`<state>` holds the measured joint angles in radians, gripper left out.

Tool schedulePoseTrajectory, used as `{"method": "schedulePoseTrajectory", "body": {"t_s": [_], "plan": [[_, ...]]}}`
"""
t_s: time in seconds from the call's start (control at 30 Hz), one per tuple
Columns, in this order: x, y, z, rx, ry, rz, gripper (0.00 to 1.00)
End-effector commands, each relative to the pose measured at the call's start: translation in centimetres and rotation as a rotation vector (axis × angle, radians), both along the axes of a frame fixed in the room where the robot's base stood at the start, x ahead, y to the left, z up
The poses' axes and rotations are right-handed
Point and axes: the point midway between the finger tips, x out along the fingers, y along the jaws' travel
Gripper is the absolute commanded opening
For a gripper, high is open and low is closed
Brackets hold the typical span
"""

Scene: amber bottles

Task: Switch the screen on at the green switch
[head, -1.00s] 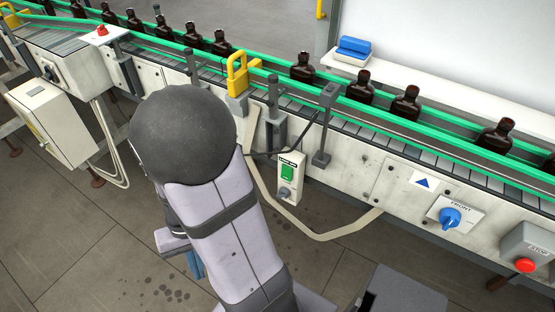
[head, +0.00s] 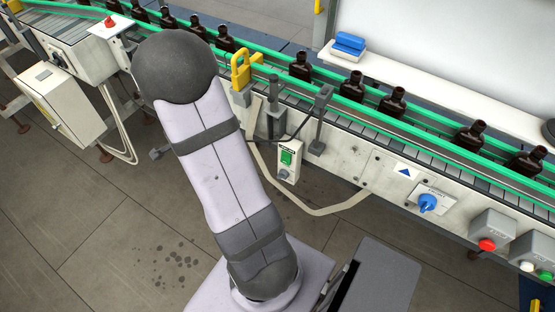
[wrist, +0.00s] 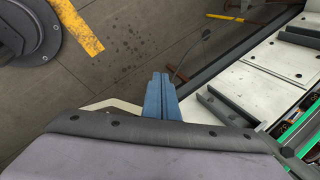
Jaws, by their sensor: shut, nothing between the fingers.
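The green switch (head: 287,158) sits on a small pale box mounted on the conveyor's front side, with a grey knob below it. It is clear of my arm in the head view, to the right of it. The wrist view does not show the switch. My gripper shows in the wrist view as two blue fingers (wrist: 161,78) pressed together, empty, above the floor beside the conveyor. In the head view my arm hides the fingers. I cannot make out the screen in any view.
The conveyor (head: 340,105) carries amber bottles (head: 353,87). A yellow clamp (head: 241,70), a blue knob (head: 428,203) and a red stop button (head: 487,245) lie along it. The floor (head: 110,225) is open on the left.

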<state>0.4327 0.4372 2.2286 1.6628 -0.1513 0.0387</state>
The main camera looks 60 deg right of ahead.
Motion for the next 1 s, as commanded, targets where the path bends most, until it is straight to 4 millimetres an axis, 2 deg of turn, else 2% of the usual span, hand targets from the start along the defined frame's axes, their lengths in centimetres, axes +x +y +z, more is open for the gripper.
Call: {"method": "schedulePoseTrajectory", "body": {"t_s": [0.1, 0.23, 0.4, 0.53, 0.7, 1.0], "plan": [[-1.9, -2.6, 0.6, -0.031, 0.013, -0.237, 0.0], [-5.4, -4.2, 1.0, -0.049, 0.063, -0.49, 0.0], [-10.7, -4.1, 1.3, -0.066, 0.172, -0.767, 0.0], [-13.9, -3.5, 1.7, -0.089, 0.254, -0.886, 0.0], [-15.9, -3.6, 2.5, -0.134, 0.312, -0.936, 0.0], [-16.3, -3.7, 2.7, -0.148, 0.322, -0.949, 0.0]]}}
